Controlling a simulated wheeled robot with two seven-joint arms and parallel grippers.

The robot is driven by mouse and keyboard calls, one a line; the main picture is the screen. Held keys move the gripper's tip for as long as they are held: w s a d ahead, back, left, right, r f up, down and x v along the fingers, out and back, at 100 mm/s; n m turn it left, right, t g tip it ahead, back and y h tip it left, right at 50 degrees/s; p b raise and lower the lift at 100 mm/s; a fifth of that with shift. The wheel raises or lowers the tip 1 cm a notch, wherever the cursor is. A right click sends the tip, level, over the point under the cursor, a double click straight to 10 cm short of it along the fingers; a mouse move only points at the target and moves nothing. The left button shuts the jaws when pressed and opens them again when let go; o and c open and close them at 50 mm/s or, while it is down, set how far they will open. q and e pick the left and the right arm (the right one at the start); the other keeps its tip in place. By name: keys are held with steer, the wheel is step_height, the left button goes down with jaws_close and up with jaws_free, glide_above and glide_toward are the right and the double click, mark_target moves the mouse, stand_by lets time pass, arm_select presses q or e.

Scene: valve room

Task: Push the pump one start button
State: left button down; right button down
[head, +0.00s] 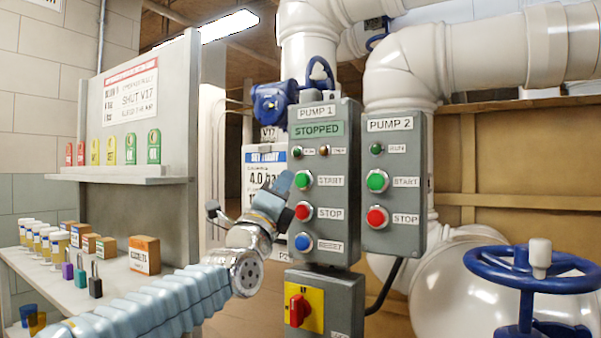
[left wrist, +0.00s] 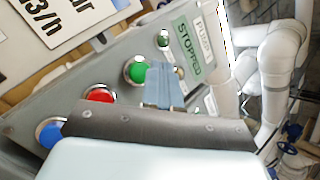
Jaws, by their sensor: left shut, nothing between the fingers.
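The pump one panel (head: 337,113) is a grey box with a green label reading STOPPED. Its green start button (head: 303,180) sits above a red stop button (head: 303,212) and a blue reset button (head: 303,243). My left gripper (head: 284,181) is shut and empty, its tips just left of the start button in the head view. In the left wrist view the closed fingers (left wrist: 161,82) are beside the green start button (left wrist: 138,71), partly overlapping its edge. I cannot tell whether they touch the panel. My right gripper is not in view.
The pump two panel (head: 395,150) stands close on the right, with its own green and red buttons. A red switch on yellow (head: 303,309) is below. A blue handwheel (head: 530,270) is at lower right. A shelf with padlocks and boxes (head: 145,254) is at left.

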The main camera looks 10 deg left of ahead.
arm_select(q)
steer(key=shift+w+d, duration=0.25)
steer(key=shift+w, duration=0.45)
steer(key=shift+w, duration=0.1)
stand_by(1.5)
steer(key=shift+w+d, duration=0.15)
steer(key=shift+w, duration=0.1)
steer(key=shift+w+d+p, duration=0.15)
steer(key=shift+w+p, duration=0.25)
stand_by(0.7)
stand_by(0.4)
steer(key=shift+s+a+b, duration=0.3)
steer(key=shift+s+b, duration=0.45)
steer(key=shift+s, duration=0.1)
